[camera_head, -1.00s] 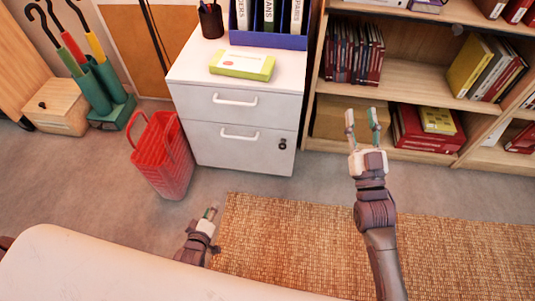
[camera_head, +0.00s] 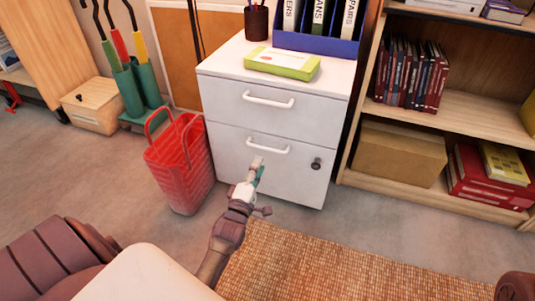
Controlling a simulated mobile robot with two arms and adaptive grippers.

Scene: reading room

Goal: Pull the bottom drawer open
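The white cabinet (camera_head: 215,105) has two drawers, both closed flush. The bottom drawer (camera_head: 290,180) has a white bar handle (camera_head: 272,149) near its top edge and a dark lock at its right. My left gripper (camera_head: 257,168) reaches up from below, with its fingertips in front of the bottom drawer, just under the left part of the handle. Its fingers overlap in this view, so the gap between them is hidden. I cannot tell whether it touches the handle. My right gripper is out of view.
A red basket (camera_head: 180,165) stands close left of the cabinet. A bookshelf (camera_head: 470,115) with a cardboard box (camera_head: 398,155) stands to the right. A green-and-white box (camera_head: 283,63) lies on the cabinet top. The floor and woven rug (camera_head: 330,260) in front look clear.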

